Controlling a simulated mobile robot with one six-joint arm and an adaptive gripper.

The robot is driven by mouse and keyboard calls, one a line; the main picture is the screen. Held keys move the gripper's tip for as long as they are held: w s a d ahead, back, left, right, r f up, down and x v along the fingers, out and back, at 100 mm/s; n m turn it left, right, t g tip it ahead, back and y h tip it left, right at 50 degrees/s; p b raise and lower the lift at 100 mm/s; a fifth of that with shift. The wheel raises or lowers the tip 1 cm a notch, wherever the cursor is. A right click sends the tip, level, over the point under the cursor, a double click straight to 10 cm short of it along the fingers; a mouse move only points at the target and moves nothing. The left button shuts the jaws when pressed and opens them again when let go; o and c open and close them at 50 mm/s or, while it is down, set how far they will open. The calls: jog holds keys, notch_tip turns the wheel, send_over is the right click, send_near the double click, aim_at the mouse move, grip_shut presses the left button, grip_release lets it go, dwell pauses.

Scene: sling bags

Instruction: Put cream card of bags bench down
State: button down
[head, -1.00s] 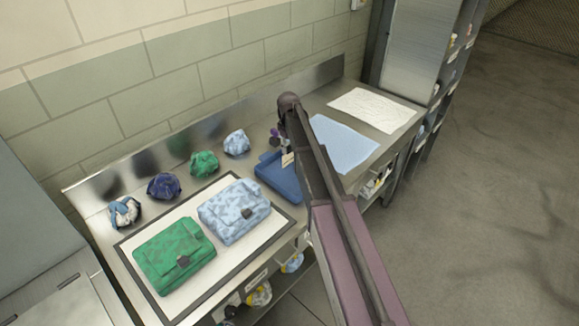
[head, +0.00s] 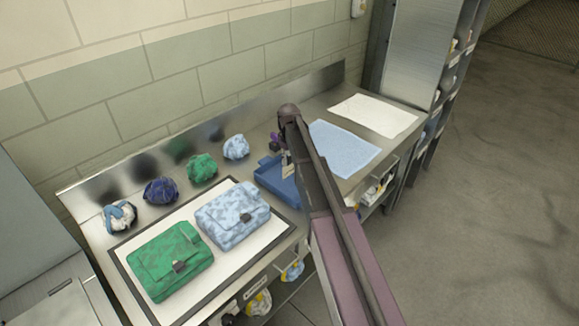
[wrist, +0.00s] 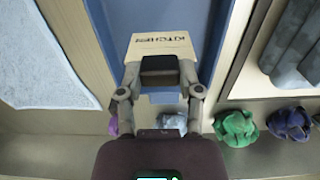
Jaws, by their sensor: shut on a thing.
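A cream card (wrist: 160,46) with dark printed letters, which seem to read KITCHEN, is in my gripper (wrist: 160,72) in the wrist view. The gripper is shut on it. A blue tray (wrist: 203,25) lies beneath the card. In the head view the card (head: 287,170) shows as a small pale patch beside my arm, above the blue tray (head: 268,178). My arm hides part of the tray and most of the gripper there. I cannot tell whether the card touches the tray.
A framed cream board (head: 165,215) on the steel bench holds a green bag (head: 168,260) and a light blue bag (head: 232,213). Several stuffed bundles (head: 203,168) line the back. A light blue cloth (head: 342,148) and a white cloth (head: 374,115) lie to the right.

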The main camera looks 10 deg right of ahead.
aim_at(289, 165)
jog(key=shift+f+b, duration=1.45)
jog(key=shift+f, duration=0.2)
jog(key=shift+f, duration=0.15)
jog(key=shift+c, duration=1.3)
grip_release()
notch_tip(289, 165, up, 12)
jog(key=p, duration=1.2)
jog(key=s+d+m, duration=0.1)
jog(key=s+m, duration=0.6)
jog(key=s, duration=2.3)
jog(key=shift+s+d, duration=0.15)
jog(key=shift+s, duration=0.1)
